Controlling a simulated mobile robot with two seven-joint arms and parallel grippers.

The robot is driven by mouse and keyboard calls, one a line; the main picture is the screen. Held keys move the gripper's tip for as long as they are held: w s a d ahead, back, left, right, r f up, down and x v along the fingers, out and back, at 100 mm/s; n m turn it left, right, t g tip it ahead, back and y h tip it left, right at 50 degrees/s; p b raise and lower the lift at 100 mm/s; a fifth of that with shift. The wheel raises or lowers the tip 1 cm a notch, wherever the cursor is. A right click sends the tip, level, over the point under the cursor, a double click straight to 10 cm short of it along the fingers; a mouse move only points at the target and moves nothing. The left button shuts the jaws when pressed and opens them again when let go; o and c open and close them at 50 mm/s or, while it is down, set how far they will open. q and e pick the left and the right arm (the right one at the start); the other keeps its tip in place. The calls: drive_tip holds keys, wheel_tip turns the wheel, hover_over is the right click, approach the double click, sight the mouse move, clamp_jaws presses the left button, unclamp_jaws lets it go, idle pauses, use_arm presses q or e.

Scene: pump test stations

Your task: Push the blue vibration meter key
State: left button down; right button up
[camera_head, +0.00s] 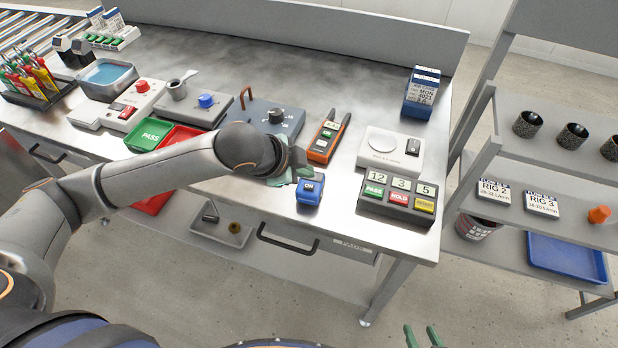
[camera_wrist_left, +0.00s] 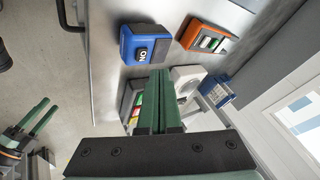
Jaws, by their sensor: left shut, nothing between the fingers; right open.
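The blue vibration meter (camera_head: 310,197) lies on the bench near its front edge, with a dark key (camera_head: 310,187) marked ON on top. In the left wrist view the blue meter (camera_wrist_left: 127,44) and its ON key (camera_wrist_left: 143,55) show just beyond my fingertips. My left gripper (camera_head: 301,170) is shut and empty, close to the far left side of the meter; its closed green fingers (camera_wrist_left: 158,74) point toward the meter's edge. Whether they touch it I cannot tell. My right gripper (camera_head: 422,338) is open and empty at the bottom of the head view, away from the bench.
An orange handheld meter (camera_head: 325,140) lies behind the blue one. A white scale (camera_head: 390,150) and a grey box with PASS and HOLD keys (camera_head: 398,202) stand to the right. A shelf rack (camera_head: 545,185) stands at right.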

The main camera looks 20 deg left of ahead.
sight(306, 188)
use_arm(q)
wheel_tip(306, 188, up, 4)
drive_tip(key=p, duration=0.4)
drive_tip(key=shift+p, duration=0.35)
idle(0.8)
